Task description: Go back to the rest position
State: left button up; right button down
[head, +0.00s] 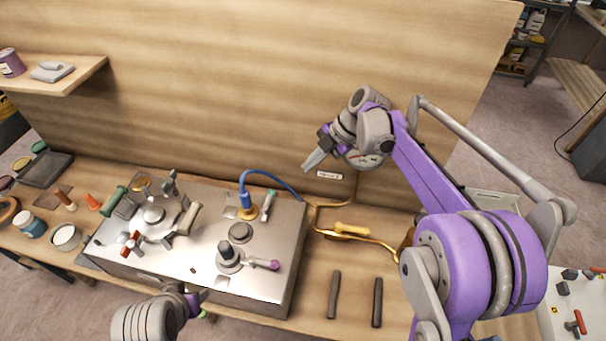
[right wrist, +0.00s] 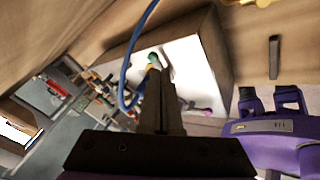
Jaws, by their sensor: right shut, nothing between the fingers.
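My right gripper (head: 314,160) is shut and empty, held in the air in front of the wooden back wall, beside a round gauge (head: 366,160). In the right wrist view its closed fingers (right wrist: 162,105) point toward the metal box and a blue hose. My left gripper (head: 195,301) is low in the head view, at the front edge of the bench near the metal box. Its fingers are small and partly hidden, so I cannot tell whether they are open.
The metal box (head: 284,245) carries valves, handles and a blue hose (head: 270,175). Two dark bars (head: 334,295) and a yellow-handled tool (head: 352,229) lie right of it. Jars and tools crowd the left of the bench. A shelf (head: 85,72) juts out at upper left.

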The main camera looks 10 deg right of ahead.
jog(key=shift+d+r, duration=0.15)
jog(key=shift+r, duration=0.05)
dwell(0.4)
jog(key=s+d+f+m+t+h, duration=0.2)
jog(key=s+f+m+h, duration=0.1)
jog(key=s+m, duration=0.9)
jog(key=s+d+f+m+t+h, duration=0.1)
jog(key=s+f+m+t+h, duration=0.1)
jog(key=s+m, duration=1)
jog(key=s+f+h, duration=0.1)
jog(key=s, duration=0.1)
jog(key=shift+s+d+m+h, duration=0.3)
jog(key=shift+d, duration=0.1)
